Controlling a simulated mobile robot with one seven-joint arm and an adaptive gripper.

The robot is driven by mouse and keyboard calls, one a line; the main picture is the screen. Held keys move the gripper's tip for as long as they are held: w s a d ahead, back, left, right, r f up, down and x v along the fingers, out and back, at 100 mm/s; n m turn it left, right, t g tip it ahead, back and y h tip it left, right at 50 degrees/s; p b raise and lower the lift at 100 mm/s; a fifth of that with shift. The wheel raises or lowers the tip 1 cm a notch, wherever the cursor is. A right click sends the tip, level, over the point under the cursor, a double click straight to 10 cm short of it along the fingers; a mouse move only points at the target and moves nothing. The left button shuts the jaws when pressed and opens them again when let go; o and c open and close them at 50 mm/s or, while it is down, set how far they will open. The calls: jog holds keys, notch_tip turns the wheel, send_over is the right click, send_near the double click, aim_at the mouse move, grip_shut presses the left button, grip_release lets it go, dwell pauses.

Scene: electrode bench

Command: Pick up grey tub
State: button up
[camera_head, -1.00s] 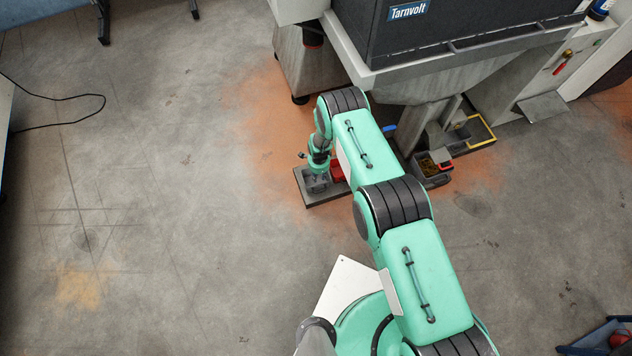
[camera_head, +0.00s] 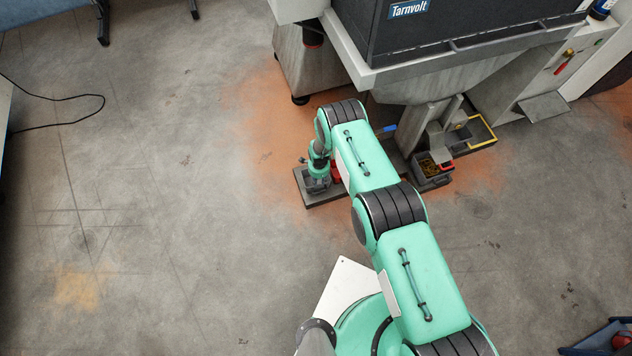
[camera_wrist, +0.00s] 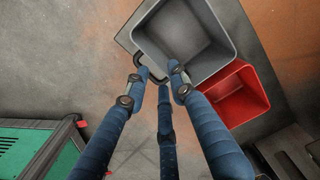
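The grey tub (camera_wrist: 192,35) is an open, empty-looking box with a dark loop handle (camera_wrist: 141,66) on its near wall in the wrist view. My gripper (camera_wrist: 154,84) has blue-sleeved fingers spread apart at that handle. Whether any finger touches cannot be told. In the head view the tub (camera_head: 317,186) is small and partly covered by my gripper (camera_head: 317,177).
A red tub (camera_wrist: 238,96) stands right beside the grey one. Both are on a dark flat base (camera_head: 325,202) on the floor. The machine (camera_head: 430,60) stands behind, with bins (camera_head: 433,168) to the right. Open floor lies to the left. A green-topped box (camera_wrist: 30,145) shows in the wrist view.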

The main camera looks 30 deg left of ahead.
jog(key=shift+f+b, duration=0.8)
jog(key=shift+f, duration=1.55)
jog(key=shift+f, duration=0.25)
jog(key=shift+c, duration=0.5)
grip_shut()
